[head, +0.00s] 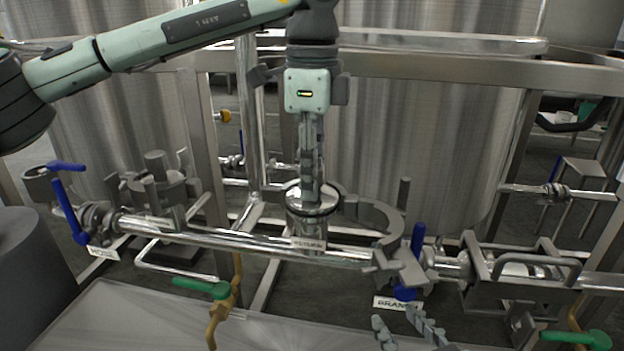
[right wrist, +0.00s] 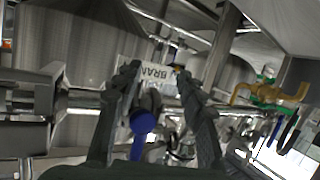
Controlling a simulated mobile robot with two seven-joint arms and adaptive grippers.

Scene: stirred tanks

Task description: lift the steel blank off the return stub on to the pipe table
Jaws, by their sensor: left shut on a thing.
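My left gripper (head: 309,190) points straight down over the return stub (head: 306,227), its fingers shut on the steel blank (head: 322,209). The blank is a shiny round disc at the top of the stub, partly hidden by the fingers; I cannot tell whether it still touches the stub. A RETURN label (head: 309,244) is on the stub's front. A flat grey tabletop (head: 130,315), apparently the pipe table, lies at the lower left. My right gripper (head: 408,328) is open at the bottom, near the BRANCH label (head: 397,303); its spread fingers show in the right wrist view (right wrist: 158,80).
An open curved clamp (head: 378,214) spreads right of the stub. Blue valve handles stand by the HOSE label (head: 103,252) and the branch (head: 418,240). A green-handled brass valve (head: 215,288) rises by the tabletop. Frame rails and large tanks stand behind.

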